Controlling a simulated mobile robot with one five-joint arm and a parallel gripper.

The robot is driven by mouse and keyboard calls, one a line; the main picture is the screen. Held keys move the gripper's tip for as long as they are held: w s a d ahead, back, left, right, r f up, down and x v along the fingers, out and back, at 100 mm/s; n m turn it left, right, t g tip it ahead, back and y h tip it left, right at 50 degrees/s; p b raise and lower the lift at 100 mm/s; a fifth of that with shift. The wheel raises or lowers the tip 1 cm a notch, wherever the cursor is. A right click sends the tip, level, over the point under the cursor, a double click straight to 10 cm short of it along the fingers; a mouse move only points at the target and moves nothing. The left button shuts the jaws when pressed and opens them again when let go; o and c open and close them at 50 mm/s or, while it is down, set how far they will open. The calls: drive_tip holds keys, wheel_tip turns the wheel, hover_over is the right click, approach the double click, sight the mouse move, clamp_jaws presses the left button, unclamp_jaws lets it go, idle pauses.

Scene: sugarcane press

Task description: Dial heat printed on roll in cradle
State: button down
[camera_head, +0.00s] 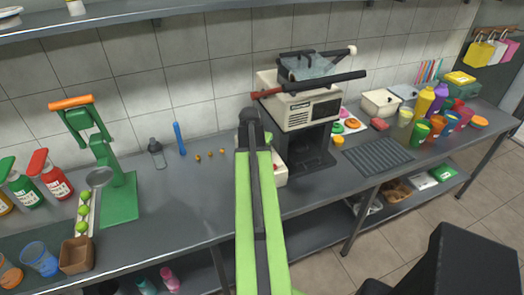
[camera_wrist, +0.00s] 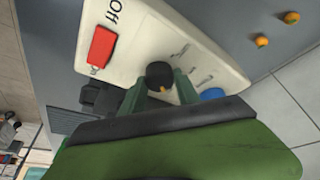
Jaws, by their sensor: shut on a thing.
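In the wrist view a cream control panel (camera_wrist: 125,60) carries a black round dial (camera_wrist: 158,72) with a small orange mark. My gripper (camera_wrist: 162,80) has its green fingers on both sides of this dial and is shut on it. A red switch (camera_wrist: 101,47) sits beside the printed word "Off", and a blue button (camera_wrist: 212,95) is on the other side. Small marks near the dial are unreadable. In the head view the cream and black machine (camera_head: 303,108) carries a translucent film (camera_head: 310,66) at its top. Print on the roll is not legible. My arm hides the dial there.
A green press (camera_head: 118,195) with an orange handle stands left. Small orange pieces (camera_head: 210,154) lie near the wall. Colourful cups (camera_head: 420,132) and a dark mat (camera_head: 377,156) are at right. An upper shelf (camera_head: 130,14) runs along the wall.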

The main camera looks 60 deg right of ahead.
drive_tip(key=shift+s+a+n, duration=0.1)
drive_tip(key=shift+s+n, duration=0.1)
drive_tip(key=shift+n, duration=0.3)
drive_tip(key=c, duration=1.2)
unclamp_jaws()
drive_tip(key=p+v, duration=1)
drive_tip(key=v, duration=0.1)
drive_tip(key=p+v, duration=0.6)
drive_tip(key=shift+s+r, duration=0.2)
drive_tip(key=shift+s, duration=0.1)
drive_tip(key=shift+o, duration=0.3)
